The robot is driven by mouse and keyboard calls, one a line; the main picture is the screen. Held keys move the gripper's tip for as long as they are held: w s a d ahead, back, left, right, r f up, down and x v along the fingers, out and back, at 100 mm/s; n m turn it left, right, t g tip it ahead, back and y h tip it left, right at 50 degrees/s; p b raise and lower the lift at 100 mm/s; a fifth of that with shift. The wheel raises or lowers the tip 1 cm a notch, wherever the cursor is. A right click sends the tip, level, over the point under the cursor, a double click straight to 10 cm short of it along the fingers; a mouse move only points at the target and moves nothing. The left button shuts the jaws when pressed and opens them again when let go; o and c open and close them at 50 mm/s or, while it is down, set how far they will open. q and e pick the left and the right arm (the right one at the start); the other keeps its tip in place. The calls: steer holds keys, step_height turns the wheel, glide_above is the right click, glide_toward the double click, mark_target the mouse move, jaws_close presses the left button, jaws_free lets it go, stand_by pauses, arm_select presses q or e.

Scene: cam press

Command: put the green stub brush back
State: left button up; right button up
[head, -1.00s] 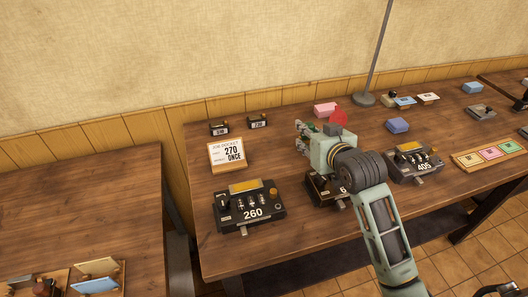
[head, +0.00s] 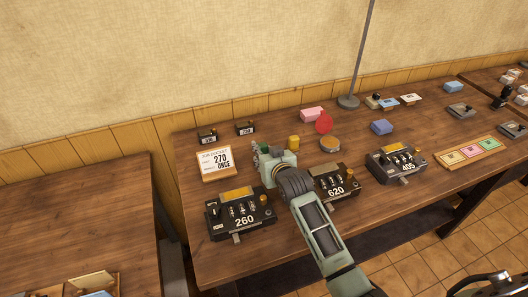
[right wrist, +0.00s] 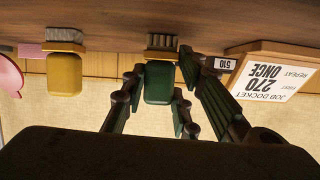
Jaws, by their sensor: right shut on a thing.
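My right gripper (head: 262,158) is above the table between the 260 and 620 machines. In the right wrist view, which is upside down, its fingers (right wrist: 155,95) are shut on the green stub brush (right wrist: 158,84). The bristles (right wrist: 162,42) point at the tabletop; I cannot tell whether they touch it. In the head view the brush is largely hidden by the gripper. A yellow stub brush (head: 293,142) stands on the table right of the gripper and also shows in the right wrist view (right wrist: 64,76). My left gripper is not in view.
The 260 machine (head: 240,213), 620 machine (head: 336,184) and 405 machine (head: 396,163) line the front. A job docket (head: 216,163) stands left.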

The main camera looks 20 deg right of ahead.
steer(key=o, duration=1.2)
steer(key=shift+f, duration=0.1)
steer(key=shift+c, duration=0.2)
steer(key=shift+r, duration=0.25)
steer(key=shift+s, duration=0.4)
steer(key=b+v, duration=0.1)
steer(key=v, duration=1)
steer(key=shift+s, duration=0.1)
